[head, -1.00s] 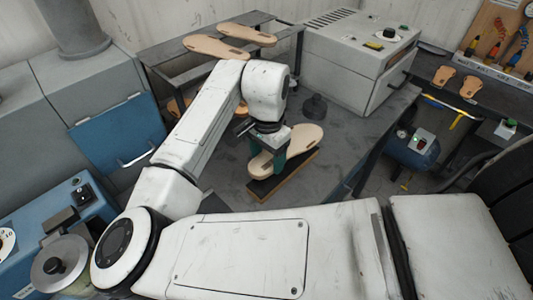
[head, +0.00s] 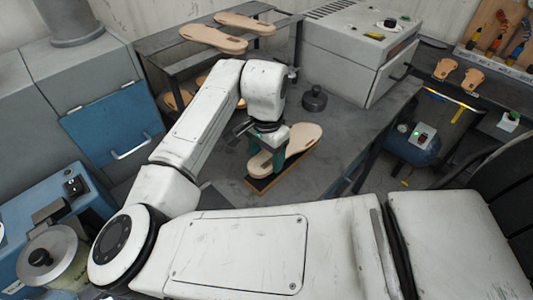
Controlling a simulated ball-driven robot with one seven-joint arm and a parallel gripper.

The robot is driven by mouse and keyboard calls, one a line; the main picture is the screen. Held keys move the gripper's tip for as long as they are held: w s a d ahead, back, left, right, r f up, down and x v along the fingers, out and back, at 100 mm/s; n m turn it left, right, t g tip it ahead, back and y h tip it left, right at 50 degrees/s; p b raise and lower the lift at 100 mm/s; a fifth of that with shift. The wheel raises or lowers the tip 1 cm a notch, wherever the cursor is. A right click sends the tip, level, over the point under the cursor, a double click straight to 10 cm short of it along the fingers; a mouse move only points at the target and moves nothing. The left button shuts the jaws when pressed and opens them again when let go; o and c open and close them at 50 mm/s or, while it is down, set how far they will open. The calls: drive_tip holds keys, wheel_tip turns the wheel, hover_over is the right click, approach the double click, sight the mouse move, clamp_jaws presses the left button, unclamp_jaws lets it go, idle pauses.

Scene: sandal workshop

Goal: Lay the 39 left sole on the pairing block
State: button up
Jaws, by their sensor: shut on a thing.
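A tan sole (head: 301,139) lies along a dark, wood-sided block (head: 262,183) on the grey workbench; I take this block to be the pairing block. My gripper (head: 266,163), with green fingers, points down at the sole's near half and is shut on it. The sole is over the block and lined up with it; whether it rests fully on it I cannot tell. Its size mark is too small to read. My wrist hides part of the sole's left side.
Two soles (head: 213,38) lie on the rack's top shelf (head: 180,62), and others (head: 178,99) show lower, behind my arm. A dark round knob-like object (head: 314,98) stands behind the block. A grey machine (head: 350,50) stands at the back right. The bench right of the block is clear.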

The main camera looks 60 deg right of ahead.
drive_tip(key=shift+f, duration=0.35)
idle(0.3)
drive_tip(key=o, duration=1.3)
wheel_tip(320, 180, up, 11)
drive_tip(key=b, duration=0.1)
drive_tip(key=shift+f, duration=0.1)
